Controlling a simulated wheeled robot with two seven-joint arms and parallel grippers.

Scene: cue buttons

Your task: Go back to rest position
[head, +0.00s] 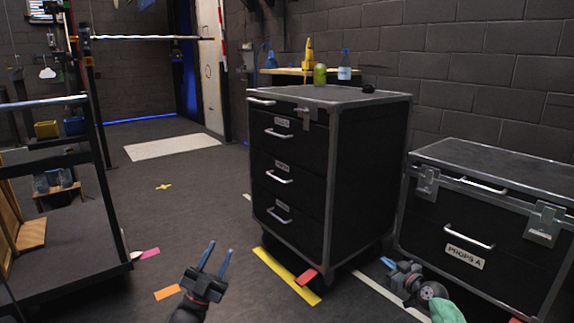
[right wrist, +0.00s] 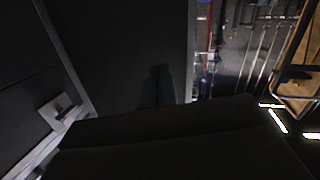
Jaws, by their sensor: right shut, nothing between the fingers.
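In the head view my left gripper (head: 218,250) is at the lower middle, above the floor, with its two blue-tipped fingers apart and nothing between them. My right gripper (head: 389,263) is at the lower right, in front of the low black case. It is shut and empty. Part of my right arm below it is green. In the right wrist view the picture is dark, and large black shapes fill the lower part. No cue buttons can be made out in either view.
The low black case (head: 467,245) is close to my right gripper. A metal rack (head: 97,140) stands at left.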

